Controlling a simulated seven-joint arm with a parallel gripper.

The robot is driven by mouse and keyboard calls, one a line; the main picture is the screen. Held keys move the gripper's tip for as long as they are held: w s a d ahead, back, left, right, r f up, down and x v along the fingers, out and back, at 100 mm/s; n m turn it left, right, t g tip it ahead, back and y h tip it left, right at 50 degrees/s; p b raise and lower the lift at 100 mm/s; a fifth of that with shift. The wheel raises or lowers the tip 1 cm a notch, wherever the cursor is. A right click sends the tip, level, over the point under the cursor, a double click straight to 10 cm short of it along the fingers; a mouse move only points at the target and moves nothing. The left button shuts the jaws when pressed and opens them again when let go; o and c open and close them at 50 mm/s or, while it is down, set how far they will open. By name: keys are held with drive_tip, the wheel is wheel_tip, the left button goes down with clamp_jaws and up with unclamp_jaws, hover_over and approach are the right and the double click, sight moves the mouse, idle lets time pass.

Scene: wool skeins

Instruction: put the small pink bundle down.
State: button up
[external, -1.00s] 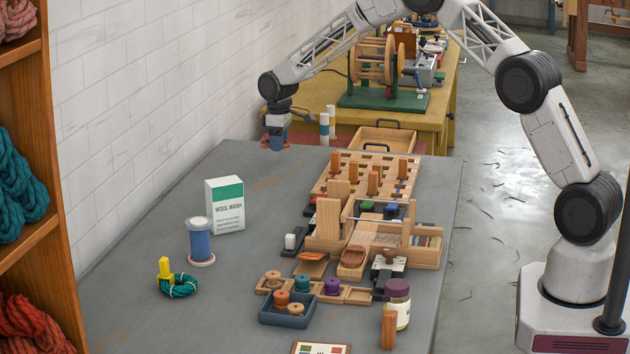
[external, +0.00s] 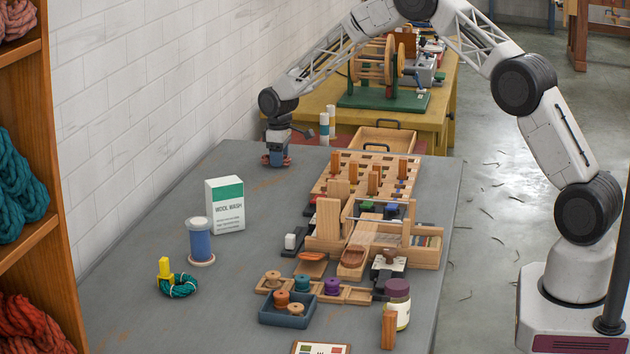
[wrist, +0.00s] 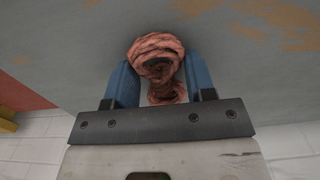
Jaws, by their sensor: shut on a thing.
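The small pink bundle (wrist: 157,54) is a coiled, dusky pink skein. In the wrist view it sits between the two blue fingers of my gripper (wrist: 160,85), which is shut on it. In the external view my gripper (external: 276,158) is low over the far left part of the grey table (external: 150,235), pointing down. The bundle shows there only as a small pinkish patch at the fingertips. It is at or very near the table surface; I cannot tell whether it touches.
A white and green wool wash box (external: 226,205), a blue spool (external: 200,242) and a teal skein with a yellow tag (external: 179,286) stand nearer on the left. A wooden peg board (external: 345,172) lies to the right. The table around my gripper is clear.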

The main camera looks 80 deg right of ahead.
idle(0.3)
drive_tip(key=o, duration=0.9)
drive_tip(key=shift+f, duration=0.1)
wheel_tip(320, 180, up, 12)
drive_tip(key=shift+r, duration=0.15)
idle(0.6)
